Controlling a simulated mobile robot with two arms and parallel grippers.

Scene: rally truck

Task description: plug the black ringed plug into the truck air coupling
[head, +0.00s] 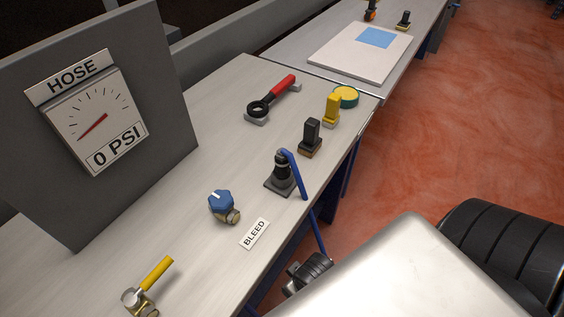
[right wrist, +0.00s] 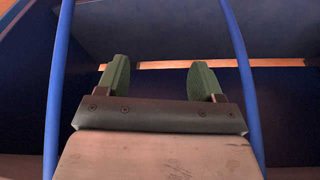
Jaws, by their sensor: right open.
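A black plug (head: 281,165) with a ringed body stands upright in a dark square base on the bench. A blue hose (head: 296,175) runs from its top over the bench's front edge and down. In the right wrist view my right gripper (right wrist: 162,80) is open, its two green fingers apart with nothing between them. Two blue upright bars or hoses flank it there, against a dark blue background. The plug does not show in that view. I cannot pick out the truck air coupling for sure. My left gripper is not in view.
On the bench (head: 180,180) are a yellow-handled valve (head: 150,284), a blue knob (head: 222,206) by a BLEED label, a black block (head: 311,137), a yellow block (head: 331,108) and a red-handled tool (head: 274,97). A HOSE gauge (head: 92,122) reads about 0 PSI. Red floor lies right.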

